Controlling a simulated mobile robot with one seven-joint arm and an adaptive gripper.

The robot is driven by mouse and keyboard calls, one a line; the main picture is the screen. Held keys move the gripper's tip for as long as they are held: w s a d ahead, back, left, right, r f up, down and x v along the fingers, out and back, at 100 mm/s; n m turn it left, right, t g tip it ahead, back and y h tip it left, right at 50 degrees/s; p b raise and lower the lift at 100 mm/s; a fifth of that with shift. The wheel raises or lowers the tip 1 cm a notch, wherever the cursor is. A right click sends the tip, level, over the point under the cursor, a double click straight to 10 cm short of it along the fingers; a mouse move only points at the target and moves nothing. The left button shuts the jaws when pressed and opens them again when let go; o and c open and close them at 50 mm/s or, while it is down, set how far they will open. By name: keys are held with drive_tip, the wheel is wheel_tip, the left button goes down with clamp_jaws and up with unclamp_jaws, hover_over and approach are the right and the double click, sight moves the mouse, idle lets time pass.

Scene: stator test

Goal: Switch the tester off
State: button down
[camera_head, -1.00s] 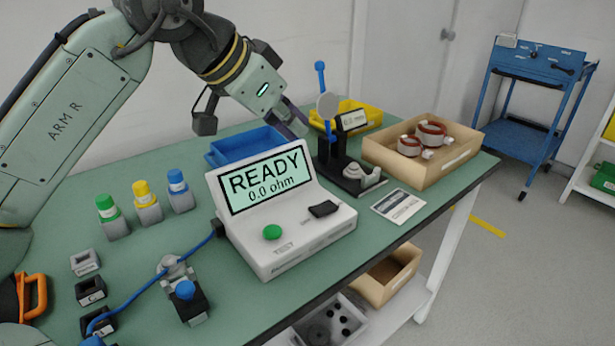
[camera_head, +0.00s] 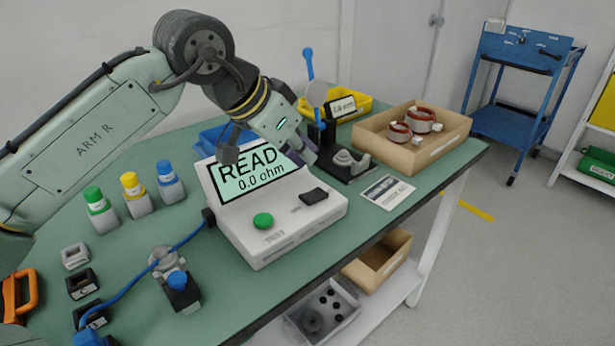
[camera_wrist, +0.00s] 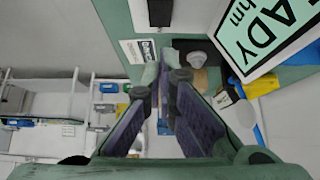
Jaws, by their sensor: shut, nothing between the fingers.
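The tester (camera_head: 285,232) is a white box on the green bench, with a lit sloped screen (camera_head: 250,172) showing "READ" and "0.0 ohm"; my gripper hides the word's end. Its front panel has a green button (camera_head: 263,221) marked TEST and a black rocker switch (camera_head: 313,196) to the right. The switch also shows at the top of the wrist view (camera_wrist: 160,12). My gripper (camera_head: 308,157) is above the tester's right side, up and back from the switch, apart from it. In the wrist view its fingers (camera_wrist: 165,78) are shut and empty.
A black fixture (camera_head: 347,168) with a blue lever stands behind the tester's right side. A cardboard box (camera_head: 440,150) of copper-wound stators is further right. A printed card (camera_head: 387,192) lies beside the tester. Coloured-cap bottles (camera_head: 135,200) and a blue cable (camera_head: 135,292) are left.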

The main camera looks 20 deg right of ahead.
hover_over(313, 194)
drive_tip(key=a, duration=0.1)
drive_tip(key=f, duration=0.4)
drive_tip(key=shift+s+f, duration=0.15)
drive_tip(key=shift+s, duration=0.05)
drive_tip(key=shift+a+f, duration=0.1)
drive_tip(key=shift+f, duration=0.75)
drive_tip(key=shift+s+a+f+h+b, duration=0.1)
drive_tip(key=shift+s+f+h+b, duration=0.05)
drive_tip(key=shift+f+h+b, duration=0.35)
drive_tip(key=shift+a+r, duration=0.1)
drive_tip(key=shift+r, duration=0.15)
drive_tip(key=shift+w+d+r+p, duration=0.1)
drive_tip(key=shift+w+d+p, duration=0.1)
drive_tip(key=shift+d, duration=0.2)
drive_tip(key=shift+w+d+r+p, duration=0.1)
drive_tip(key=shift+d+p, duration=0.1)
drive_tip(key=shift+d, duration=0.15)
